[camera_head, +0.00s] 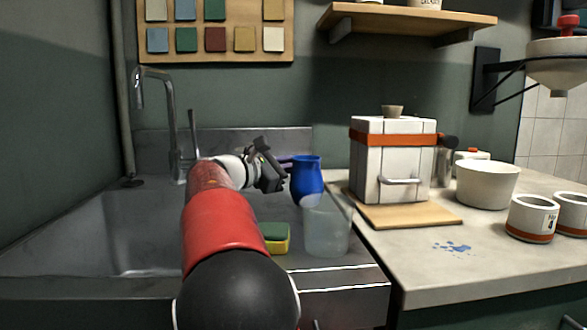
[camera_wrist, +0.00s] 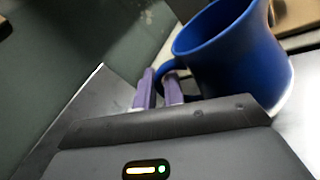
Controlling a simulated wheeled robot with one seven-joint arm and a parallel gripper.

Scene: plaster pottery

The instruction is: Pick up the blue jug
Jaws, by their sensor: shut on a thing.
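The blue jug (camera_head: 307,180) is upright at the right end of the metal sink surround, behind a clear cup. Its rim faces up and its handle points left, toward my gripper. My gripper (camera_head: 279,166) reaches in from the left and is shut on the jug's handle. In the wrist view the jug (camera_wrist: 232,55) fills the upper right, and the fingers (camera_wrist: 160,88) close around the handle at its left side.
The clear cup (camera_head: 327,232) stands just in front of the jug. A green and yellow sponge (camera_head: 275,238) lies left of it. A white kiln-like box (camera_head: 392,160) on a wooden board (camera_head: 408,216) is to the right. The tap (camera_head: 172,120) rises behind the sink at left.

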